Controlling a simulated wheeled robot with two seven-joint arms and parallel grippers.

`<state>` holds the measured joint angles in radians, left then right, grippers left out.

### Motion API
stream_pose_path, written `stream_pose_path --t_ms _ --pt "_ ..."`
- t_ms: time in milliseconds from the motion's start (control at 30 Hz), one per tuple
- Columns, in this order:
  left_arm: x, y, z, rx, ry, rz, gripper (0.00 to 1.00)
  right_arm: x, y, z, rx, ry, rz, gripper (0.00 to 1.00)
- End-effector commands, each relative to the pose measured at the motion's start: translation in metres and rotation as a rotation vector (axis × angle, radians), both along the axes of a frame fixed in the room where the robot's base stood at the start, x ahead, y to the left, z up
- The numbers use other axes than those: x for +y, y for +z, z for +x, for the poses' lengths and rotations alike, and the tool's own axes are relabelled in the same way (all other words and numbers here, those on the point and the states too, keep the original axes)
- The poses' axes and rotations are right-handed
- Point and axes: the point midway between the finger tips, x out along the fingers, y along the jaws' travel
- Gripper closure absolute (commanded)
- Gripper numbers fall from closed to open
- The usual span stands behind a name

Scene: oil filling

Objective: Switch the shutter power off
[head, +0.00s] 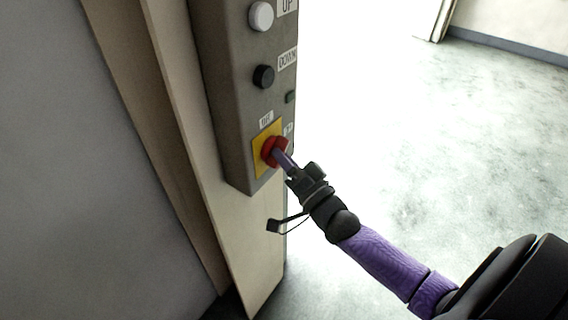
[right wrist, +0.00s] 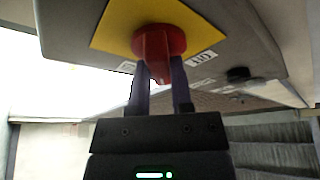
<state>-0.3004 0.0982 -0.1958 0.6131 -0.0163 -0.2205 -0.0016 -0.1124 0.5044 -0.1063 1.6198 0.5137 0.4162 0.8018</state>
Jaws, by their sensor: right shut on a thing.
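The shutter control box (head: 232,110) is a grey-brown panel on a post. At its lower end is a red rotary knob (head: 268,151) on a yellow plate (head: 258,166). My right gripper (head: 277,156) comes in from the right and is shut on the red knob. In the right wrist view, the red knob (right wrist: 158,46) sits between the two purple fingers (right wrist: 158,76), with the yellow plate (right wrist: 112,30) behind it. The knob's part between the fingers is partly hidden. My left gripper is not in view.
Above the knob are a black button (head: 263,76) by a DOWN label and a white button (head: 261,16) by an UP label. Open pale floor (head: 420,150) lies to the right.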

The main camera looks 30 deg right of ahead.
Motion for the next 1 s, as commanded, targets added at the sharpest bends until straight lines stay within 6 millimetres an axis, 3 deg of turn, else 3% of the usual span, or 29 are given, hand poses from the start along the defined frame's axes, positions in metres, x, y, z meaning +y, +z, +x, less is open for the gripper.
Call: stream_pose_path --t_ms 600,1000 --pt "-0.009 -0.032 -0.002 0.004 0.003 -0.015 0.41 -0.003 -0.005 0.001 -0.206 0.002 -0.511 1.0" --pt "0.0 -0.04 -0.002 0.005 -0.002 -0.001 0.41 -0.004 -0.005 0.002 -0.285 0.002 -0.703 1.0"
